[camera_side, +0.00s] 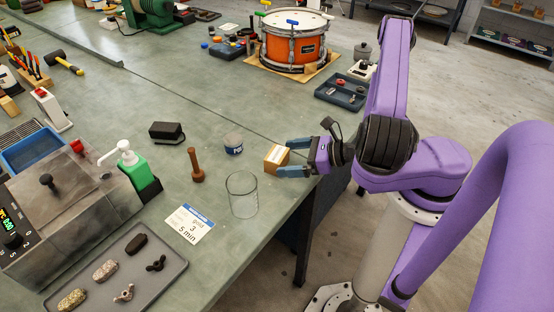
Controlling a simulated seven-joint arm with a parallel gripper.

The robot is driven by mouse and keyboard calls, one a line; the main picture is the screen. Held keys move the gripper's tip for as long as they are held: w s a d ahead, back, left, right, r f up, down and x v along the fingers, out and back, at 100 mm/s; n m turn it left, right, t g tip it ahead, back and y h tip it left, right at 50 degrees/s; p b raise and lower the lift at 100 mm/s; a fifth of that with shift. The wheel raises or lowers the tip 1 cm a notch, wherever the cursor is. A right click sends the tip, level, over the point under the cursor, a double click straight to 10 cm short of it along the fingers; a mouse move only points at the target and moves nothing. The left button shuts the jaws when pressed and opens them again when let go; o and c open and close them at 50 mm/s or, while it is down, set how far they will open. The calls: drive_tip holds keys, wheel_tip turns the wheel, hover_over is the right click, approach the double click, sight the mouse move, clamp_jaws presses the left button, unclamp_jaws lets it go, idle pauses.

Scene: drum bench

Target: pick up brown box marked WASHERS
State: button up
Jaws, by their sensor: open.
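A small brown box (275,158) sits on the green bench near its right edge; any lettering on it is too small to read. My gripper (283,158) is open, pointing left, low over the bench edge. One blue finger is on the far side of the box and the other on the near side. The box's right end lies between the fingers. I cannot tell whether either finger touches it.
A clear glass beaker (242,195) stands close in front of the box. A grey-blue round tin (233,143) and a wooden pestle (196,165) stand to the left. An orange drum (294,45) is at the back. The bench behind the box is clear.

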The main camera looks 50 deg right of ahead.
sight(286, 157)
drive_tip(key=shift+x, duration=2.2)
drive_tip(key=c, duration=0.9)
drive_tip(key=shift+r, duration=0.15)
drive_tip(key=shift+r, duration=4.9)
